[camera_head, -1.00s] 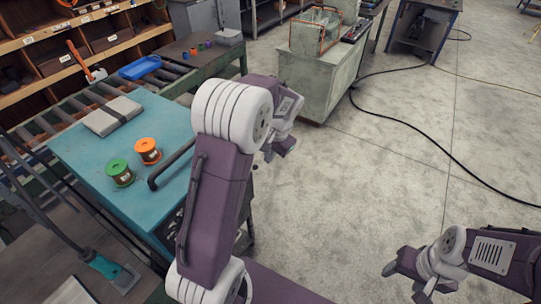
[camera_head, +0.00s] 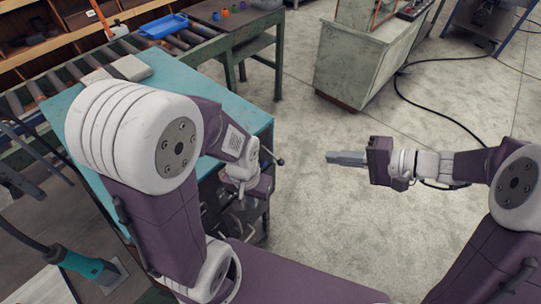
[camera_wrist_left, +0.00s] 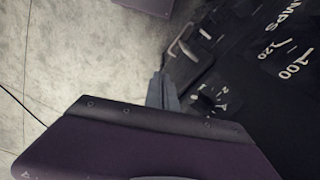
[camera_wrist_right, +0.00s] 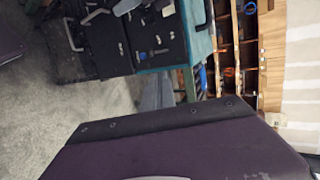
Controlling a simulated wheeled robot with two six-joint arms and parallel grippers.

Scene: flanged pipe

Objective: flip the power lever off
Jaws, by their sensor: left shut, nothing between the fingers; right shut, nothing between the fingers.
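A black machine panel (camera_wrist_left: 275,70) with "AMPS" lettering fills the right of the left wrist view; it also shows in the right wrist view (camera_wrist_right: 152,38) under the teal table. A pale bent metal piece (camera_wrist_left: 183,48), possibly the power lever, sticks out at the panel's left edge. A dark knob (camera_wrist_left: 206,98) sits below it. My left gripper (camera_wrist_left: 162,90) is shut and empty beside the panel's left edge; contact cannot be told. In the head view my left arm hides most of the panel. My right gripper (camera_head: 332,157) is shut and empty over open floor.
The teal table (camera_head: 225,92) stands behind my left arm, with a grey box (camera_head: 130,68) on it. A roller conveyor (camera_head: 60,85) and shelving lie beyond. A grey-green cabinet (camera_head: 355,65) stands at the back. A black cable (camera_head: 430,115) lies on the otherwise clear floor.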

